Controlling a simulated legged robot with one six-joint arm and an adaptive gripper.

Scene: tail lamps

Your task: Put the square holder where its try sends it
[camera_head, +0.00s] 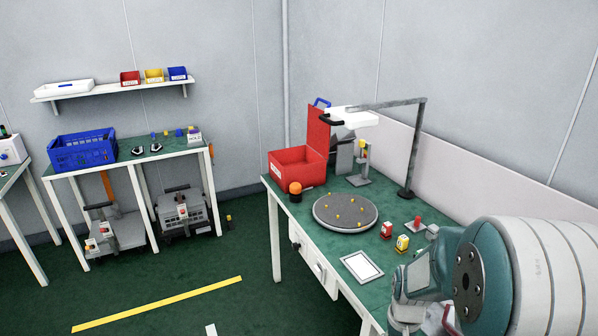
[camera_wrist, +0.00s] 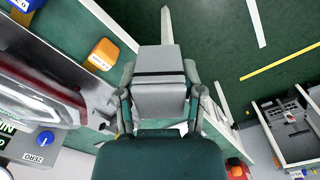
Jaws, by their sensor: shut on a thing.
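My gripper (camera_wrist: 160,108) is shut on a grey, square-faced block with a dark band across it, which looks like the square holder (camera_wrist: 160,70). In the wrist view it sits between the two fingers, with the green bench edge and floor below. In the head view my arm fills the lower right, and I cannot make out the fingers or the held block there. A device with a blue knob (camera_wrist: 45,138) marked ZERO stands at the left of the wrist view, beside a dark red and grey rounded body (camera_wrist: 40,95).
A blue crate (camera_head: 82,152) stands on the far table. Floor between is largely clear.

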